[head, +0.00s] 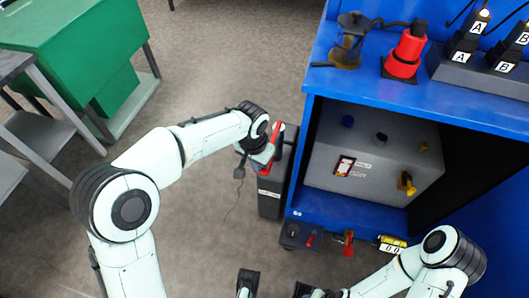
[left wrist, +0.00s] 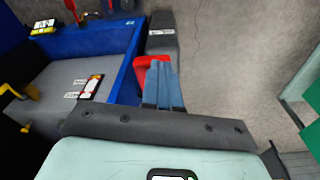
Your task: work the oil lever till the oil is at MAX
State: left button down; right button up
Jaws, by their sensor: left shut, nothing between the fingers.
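A red handle-like part (head: 277,131) shows at the top of a narrow dark grey unit (head: 270,198) beside the blue cabinet. I cannot tell for sure that it is the oil lever. My left gripper (head: 264,156) is shut and empty at this red part. In the left wrist view the blue-grey fingers (left wrist: 162,88) lie together, right against or just in front of the red part (left wrist: 150,63); I cannot tell if they touch. No oil level or MAX mark is readable. My right gripper is only partly in view at the bottom edge, its fingers unclear.
The blue cabinet (head: 299,190) holds a grey box (head: 325,145) with a yellow handle (head: 406,183). On its top stand an amber-based jar (head: 348,45) and a red cone-like thing (head: 405,53). A green bench (head: 70,35) is far left. Floor between is clear.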

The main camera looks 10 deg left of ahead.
pick_arm(q)
jog(key=shift+f, duration=0.1)
notch_tip(320, 180, up, 14)
jog(key=s+p, duration=0.1)
jog(key=p, duration=0.2)
jog(key=shift+s+a+f, duration=0.15)
jog(key=shift+a+f, duration=0.05)
pick_arm(e)
notch_tip(320, 180, up, 3)
jog(key=shift+s+f, duration=0.15)
jog(key=shift+f, duration=0.05)
dwell(0.5)
